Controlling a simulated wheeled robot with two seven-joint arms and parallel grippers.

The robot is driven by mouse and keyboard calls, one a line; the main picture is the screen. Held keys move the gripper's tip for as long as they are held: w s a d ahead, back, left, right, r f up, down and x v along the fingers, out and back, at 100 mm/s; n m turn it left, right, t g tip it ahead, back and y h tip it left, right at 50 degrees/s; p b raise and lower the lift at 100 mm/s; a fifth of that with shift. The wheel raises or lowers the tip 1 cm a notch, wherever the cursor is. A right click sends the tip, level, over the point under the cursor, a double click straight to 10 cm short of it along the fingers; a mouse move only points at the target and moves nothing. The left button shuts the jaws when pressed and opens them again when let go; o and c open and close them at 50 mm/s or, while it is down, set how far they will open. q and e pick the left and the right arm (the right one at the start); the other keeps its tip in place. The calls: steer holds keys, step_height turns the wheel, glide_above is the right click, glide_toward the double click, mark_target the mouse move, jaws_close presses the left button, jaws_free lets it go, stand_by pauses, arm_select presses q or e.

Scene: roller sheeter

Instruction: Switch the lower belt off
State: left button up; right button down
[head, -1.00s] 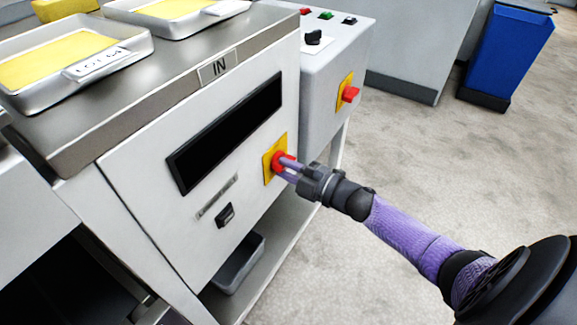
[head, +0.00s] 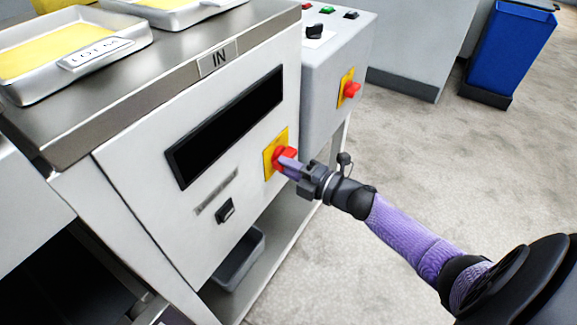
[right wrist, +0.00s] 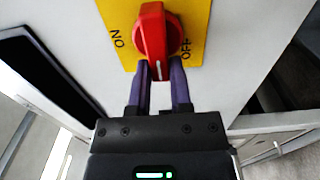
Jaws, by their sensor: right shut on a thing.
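A red rotary switch (head: 284,158) on a yellow plate (head: 269,160) sits on the white front panel, to the right of the black slot. In the right wrist view the red knob (right wrist: 152,38) shows a white line pointing down, and the yellow plate is marked ON at left and OFF at right. My right gripper (head: 287,166) is at the switch, and its purple fingers (right wrist: 159,72) are shut on the lower end of the red knob. My left gripper is not in view.
A second red switch (head: 351,90) on a yellow plate is on the grey control box (head: 335,70), which has buttons and a black knob on top. Trays (head: 110,70) of yellow sheet stand on the metal top. A blue bin (head: 507,50) stands at the back right on open floor.

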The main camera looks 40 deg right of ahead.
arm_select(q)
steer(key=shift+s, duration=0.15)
arm_select(e)
steer(key=shift+f, duration=0.1)
steer(key=c, duration=0.5)
jaws_free()
steer(key=shift+c, duration=0.2)
arm_select(q)
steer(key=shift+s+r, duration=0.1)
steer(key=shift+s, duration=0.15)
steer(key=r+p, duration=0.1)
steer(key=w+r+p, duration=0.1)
steer(key=p, duration=0.1)
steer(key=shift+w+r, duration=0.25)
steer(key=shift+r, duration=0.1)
arm_select(e)
steer(key=v, duration=1)
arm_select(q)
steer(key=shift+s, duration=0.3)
